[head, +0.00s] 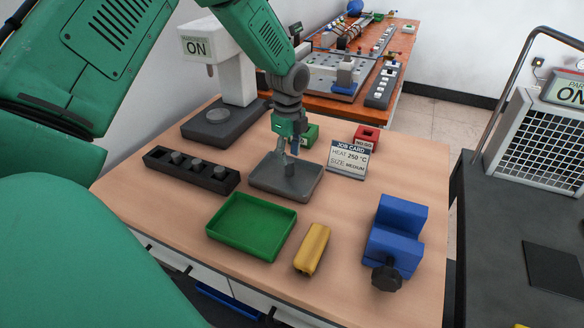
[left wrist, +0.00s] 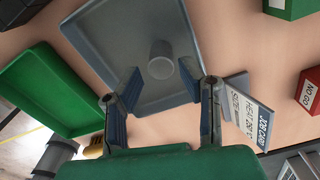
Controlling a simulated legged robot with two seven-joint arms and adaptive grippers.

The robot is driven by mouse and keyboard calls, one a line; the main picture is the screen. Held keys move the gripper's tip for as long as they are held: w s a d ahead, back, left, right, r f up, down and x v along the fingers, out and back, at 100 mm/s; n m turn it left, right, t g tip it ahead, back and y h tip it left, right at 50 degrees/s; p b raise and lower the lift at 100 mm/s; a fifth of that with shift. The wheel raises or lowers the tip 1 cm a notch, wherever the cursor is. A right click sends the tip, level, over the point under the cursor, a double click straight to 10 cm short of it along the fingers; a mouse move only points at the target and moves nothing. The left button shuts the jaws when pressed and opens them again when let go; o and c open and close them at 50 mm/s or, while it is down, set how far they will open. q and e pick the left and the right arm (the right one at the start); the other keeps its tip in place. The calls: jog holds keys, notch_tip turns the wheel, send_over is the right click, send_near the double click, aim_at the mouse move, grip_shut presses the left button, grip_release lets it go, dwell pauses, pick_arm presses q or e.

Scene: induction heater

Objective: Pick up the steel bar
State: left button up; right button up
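A short grey steel bar (left wrist: 161,60) stands in a shallow grey tray (left wrist: 95,30), seen in the left wrist view. In the head view the tray (head: 262,184) lies mid-table, and the bar is largely hidden by my gripper. My left gripper (head: 287,156) points down over the tray. In the left wrist view its fingers (left wrist: 160,80) are spread, with the bar seen just beyond the gap between them; I see no contact. My right gripper is not in view.
A black rack (head: 160,164) with several grey pieces and a green tray (head: 270,248) are nearby. A job card (head: 347,160), a yellow block (head: 312,249), a blue vise (head: 396,240) and a white machine (head: 236,75) also stand on the table. A red box (head: 367,135) is behind.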

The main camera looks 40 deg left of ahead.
aim_at(289, 160)
pick_arm(q)
jog(key=f, duration=0.5)
jog(key=shift+w+a, duration=0.1)
jog(key=shift+a, duration=0.2)
jog(key=shift+d+f, duration=0.15)
jog(key=shift+d, duration=0.05)
jog(key=shift+d+r, duration=0.2)
jog(key=shift+d, duration=0.25)
grip_shut()
jog(key=shift+a+f, duration=0.1)
jog(key=shift+a, duration=0.3)
notch_tip(289, 160, up, 10)
